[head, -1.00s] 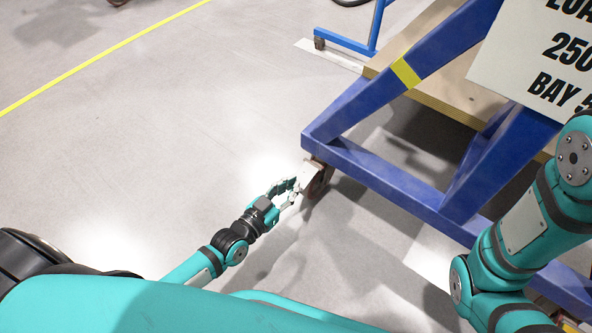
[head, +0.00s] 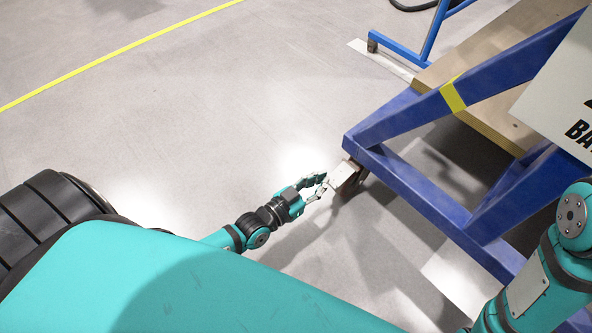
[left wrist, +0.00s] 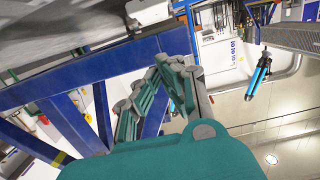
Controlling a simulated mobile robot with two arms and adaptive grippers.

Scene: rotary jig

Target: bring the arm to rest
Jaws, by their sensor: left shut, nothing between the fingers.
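My left gripper (head: 324,185) is near the middle of the head view, low over the grey floor. Its fingertips point at the caster (head: 347,178) under the near corner of the blue steel frame (head: 418,195). I cannot tell from the picture whether they touch it. The fingers are shut with nothing between them. In the left wrist view the gripper's fingers (left wrist: 172,68) come together in front of the blue frame (left wrist: 110,70). My right arm shows at the right edge of the head view; its gripper is out of view.
The blue frame carries a wooden deck (head: 490,95), a yellow tape band (head: 452,97) and a lettered white sign (head: 560,90). Another blue stand (head: 425,40) is at the top. A yellow floor line (head: 115,55) crosses the open floor at upper left.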

